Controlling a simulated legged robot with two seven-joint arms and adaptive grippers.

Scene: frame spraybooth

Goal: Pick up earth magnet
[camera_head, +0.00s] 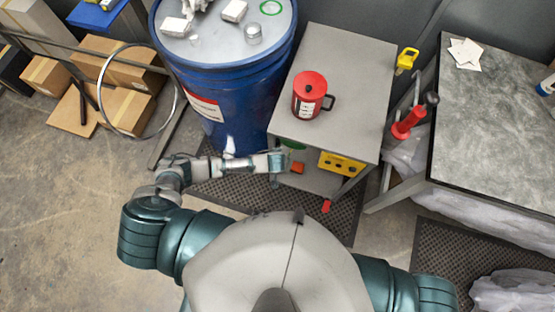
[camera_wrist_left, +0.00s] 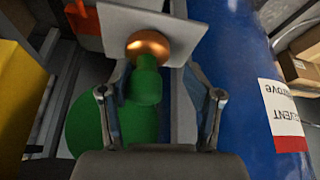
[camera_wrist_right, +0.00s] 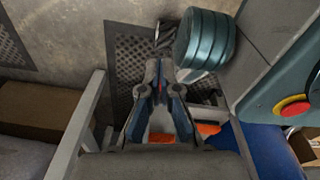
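The likely earth magnet is a green piece (camera_wrist_left: 147,85) with a copper-coloured knob (camera_wrist_left: 148,45) and a flat grey plate (camera_wrist_left: 190,30), in the left wrist view. My left gripper (camera_wrist_left: 165,95) is open. The green piece lies between its fingers, nearer the left one; I cannot tell whether they touch. In the head view my left gripper (camera_head: 284,160) is at the cart's left side, beside a green part (camera_head: 293,145) partly hidden under the cart top. My right gripper (camera_wrist_right: 161,68) has its fingertips almost together, with nothing clearly held. It is not visible in the head view.
A grey cart (camera_head: 345,75) carries a red mug-like can (camera_head: 311,95). A blue drum (camera_head: 225,90) stands close to its left. A grey worktable (camera_head: 500,120) stands right. Cardboard boxes (camera_head: 125,105) lie at left; open floor (camera_head: 60,220) is in front of them.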

